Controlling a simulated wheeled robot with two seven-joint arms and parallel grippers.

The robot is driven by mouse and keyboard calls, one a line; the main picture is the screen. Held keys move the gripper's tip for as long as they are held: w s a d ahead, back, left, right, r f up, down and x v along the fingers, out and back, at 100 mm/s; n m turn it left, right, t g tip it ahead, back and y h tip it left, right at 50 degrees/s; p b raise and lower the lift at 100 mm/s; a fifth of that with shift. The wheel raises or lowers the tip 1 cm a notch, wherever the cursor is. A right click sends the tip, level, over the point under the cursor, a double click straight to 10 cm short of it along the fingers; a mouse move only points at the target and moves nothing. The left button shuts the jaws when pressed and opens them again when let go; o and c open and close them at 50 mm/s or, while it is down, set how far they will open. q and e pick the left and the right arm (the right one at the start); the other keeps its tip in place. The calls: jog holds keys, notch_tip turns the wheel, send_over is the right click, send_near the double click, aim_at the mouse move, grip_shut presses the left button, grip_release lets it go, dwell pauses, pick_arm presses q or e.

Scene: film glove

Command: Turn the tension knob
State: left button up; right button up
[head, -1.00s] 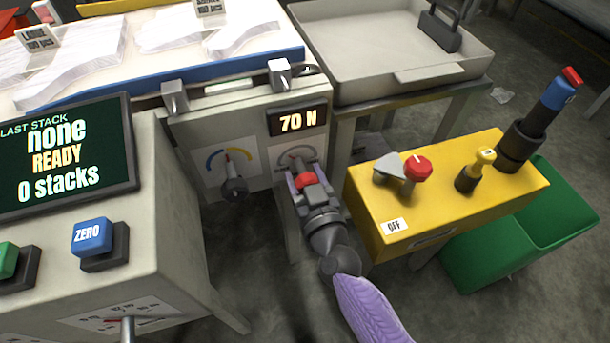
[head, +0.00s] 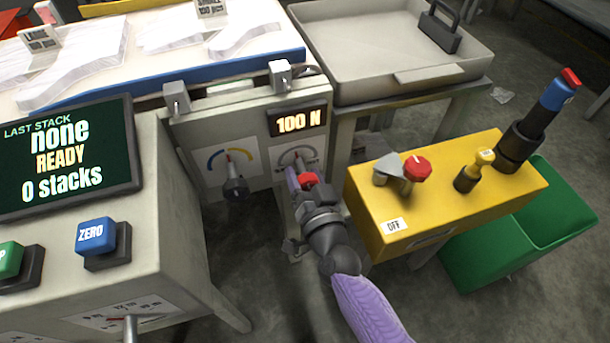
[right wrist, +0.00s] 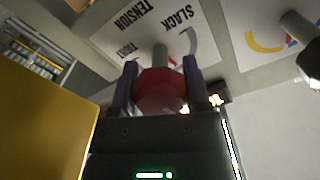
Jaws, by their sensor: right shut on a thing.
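The red tension knob (head: 308,180) is on the front panel of the grey machine, below a display (head: 298,121) that reads 100 N. My right gripper (head: 303,182) is shut on the knob. In the right wrist view the faceted red knob (right wrist: 161,90) sits between the two purple fingers of the gripper (right wrist: 160,85). Behind it, a white label (right wrist: 150,35) with the words SLACK and TENSION appears upside down. My left gripper is not in view.
A dark knob (head: 236,188) with a coloured dial is left of the red knob. A yellow box (head: 400,228) with several controls stands close on the right of my right arm. A green bin (head: 490,262) is beyond it. A screen (head: 65,158) reads READY and 0 stacks.

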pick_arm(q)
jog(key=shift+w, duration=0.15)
pick_arm(e)
jog(key=shift+f, duration=0.1)
jog(key=o, duration=1.3)
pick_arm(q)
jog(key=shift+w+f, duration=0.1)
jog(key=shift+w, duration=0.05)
